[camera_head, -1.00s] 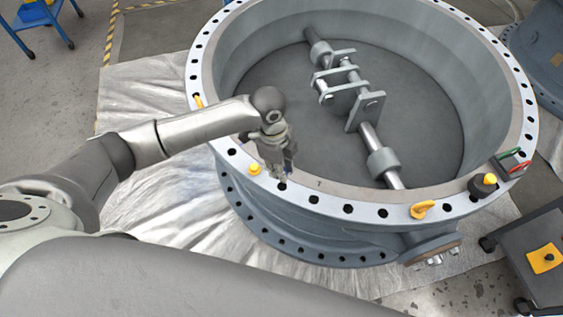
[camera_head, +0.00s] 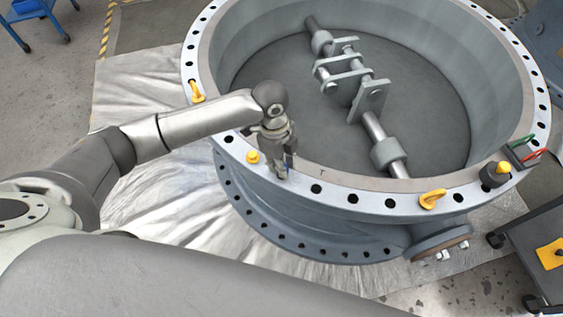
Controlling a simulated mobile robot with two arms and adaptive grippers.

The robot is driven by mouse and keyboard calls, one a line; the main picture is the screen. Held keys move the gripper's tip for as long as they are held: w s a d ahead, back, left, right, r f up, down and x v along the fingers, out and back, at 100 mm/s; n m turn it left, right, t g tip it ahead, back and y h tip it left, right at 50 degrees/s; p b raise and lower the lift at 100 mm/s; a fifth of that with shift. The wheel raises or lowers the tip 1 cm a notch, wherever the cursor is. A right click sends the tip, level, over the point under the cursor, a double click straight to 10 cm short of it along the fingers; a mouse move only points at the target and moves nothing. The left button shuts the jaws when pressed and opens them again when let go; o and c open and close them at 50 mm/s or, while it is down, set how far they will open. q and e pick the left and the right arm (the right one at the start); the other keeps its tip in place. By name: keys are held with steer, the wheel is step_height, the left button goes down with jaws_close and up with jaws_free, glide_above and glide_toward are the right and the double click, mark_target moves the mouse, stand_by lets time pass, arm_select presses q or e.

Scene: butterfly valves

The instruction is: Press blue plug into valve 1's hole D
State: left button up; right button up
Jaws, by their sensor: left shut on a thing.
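The large grey valve (camera_head: 222,74) has a flange ring on top with several dark bolt holes. My left gripper (camera_head: 282,172) points down at the near-left part of the flange and is shut on the blue plug. A yellow plug (camera_head: 252,157) sits in the flange just left of the gripper. No hole letters are legible. My right gripper is not in view.
A yellow lifting eye (camera_head: 433,198) stands on the near flange, another (camera_head: 196,92) on the left. A black and yellow item (camera_head: 495,174) and red and green handled tools (camera_head: 527,154) lie at right. A dark cart (camera_head: 540,250) stands lower right.

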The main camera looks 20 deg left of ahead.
arm_select(q)
steer(key=shift+p, duration=0.4)
stand_by(0.4)
stand_by(0.6)
steer(key=shift+p, duration=0.6)
steer(key=shift+f, duration=0.75)
stand_by(0.3)
steer(key=shift+p, duration=0.35)
stand_by(0.4)
steer(key=shift+f, duration=0.1)
stand_by(0.5)
steer(key=shift+f, duration=0.4)
steer(key=o, duration=0.8)
steer(key=shift+o, duration=0.4)
